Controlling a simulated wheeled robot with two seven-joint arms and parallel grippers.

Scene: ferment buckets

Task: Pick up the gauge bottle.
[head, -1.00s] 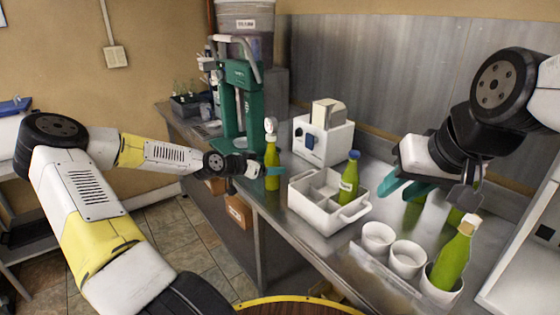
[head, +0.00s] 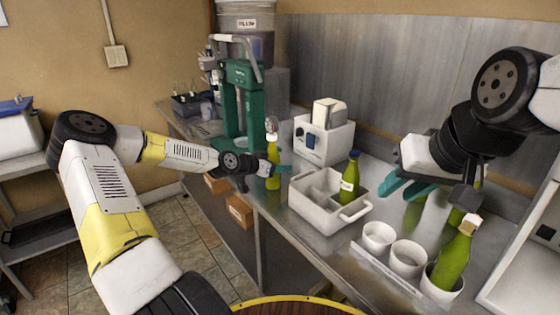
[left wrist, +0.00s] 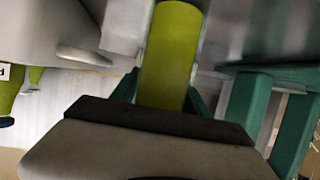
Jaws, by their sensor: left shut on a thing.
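The gauge bottle (head: 273,178) is a yellow-green bottle with a round pale gauge on its top. It stands upright near the left edge of the steel counter, in front of the green machine. My left gripper (head: 276,168) is shut on its body. My right gripper (head: 405,189) is open and empty above the counter at the right.
A white divided crate (head: 318,214) holds a dark-capped green bottle (head: 349,178). White cups (head: 378,237) stand in front, one with a white-capped bottle (head: 455,255). A white device (head: 322,140) and the green machine (head: 243,100) stand behind. The counter (head: 290,245) has little free room.

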